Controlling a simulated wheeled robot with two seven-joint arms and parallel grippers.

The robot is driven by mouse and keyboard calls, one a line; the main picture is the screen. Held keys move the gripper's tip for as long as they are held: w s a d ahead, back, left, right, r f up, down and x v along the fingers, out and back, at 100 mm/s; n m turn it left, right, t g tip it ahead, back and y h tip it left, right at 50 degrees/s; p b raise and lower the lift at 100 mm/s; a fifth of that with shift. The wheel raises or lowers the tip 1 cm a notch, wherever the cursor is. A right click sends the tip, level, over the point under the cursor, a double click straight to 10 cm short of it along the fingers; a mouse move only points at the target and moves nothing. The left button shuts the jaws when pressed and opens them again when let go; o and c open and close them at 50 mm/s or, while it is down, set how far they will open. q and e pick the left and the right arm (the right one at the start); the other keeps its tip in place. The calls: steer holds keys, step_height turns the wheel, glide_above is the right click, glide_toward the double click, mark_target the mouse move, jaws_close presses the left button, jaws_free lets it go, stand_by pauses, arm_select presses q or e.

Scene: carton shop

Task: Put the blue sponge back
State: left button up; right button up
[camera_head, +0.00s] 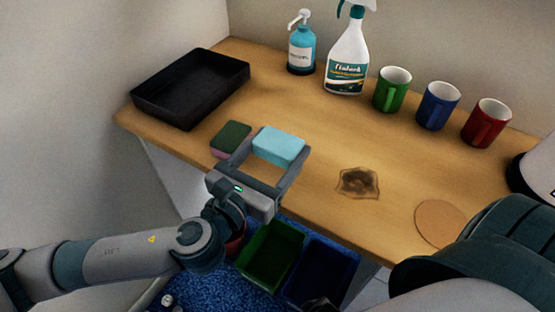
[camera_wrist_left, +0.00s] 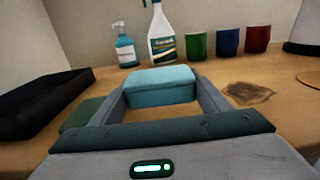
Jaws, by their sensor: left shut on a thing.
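The light blue sponge (camera_head: 279,146) is between the fingers of my left gripper (camera_head: 273,150), which is shut on it. In the left wrist view the sponge (camera_wrist_left: 160,86) lies level between the two fingers (camera_wrist_left: 165,95). I cannot tell whether its underside touches the wooden counter (camera_head: 320,130) or is just above it. A second sponge (camera_head: 231,138), dark green on top and pink below, lies on the counter just left of the gripper. My right gripper is not in view; only part of my right arm shows at lower right.
A black tray (camera_head: 190,90) stands at the back left. A soap dispenser (camera_head: 301,50), a spray bottle (camera_head: 347,60) and green (camera_head: 392,90), blue (camera_head: 437,106) and red (camera_head: 486,123) mugs line the back. A brown stain (camera_head: 358,182) and round coaster (camera_head: 440,223) lie right. Green (camera_head: 270,255) and blue (camera_head: 320,270) bins stand below.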

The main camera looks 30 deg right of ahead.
mark_target(277, 162)
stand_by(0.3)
arm_select(q)
steer(key=shift+w+f, duration=0.1)
steer(key=shift+f, duration=1.95)
steer(key=shift+f, duration=0.15)
steer(key=o, duration=1.1)
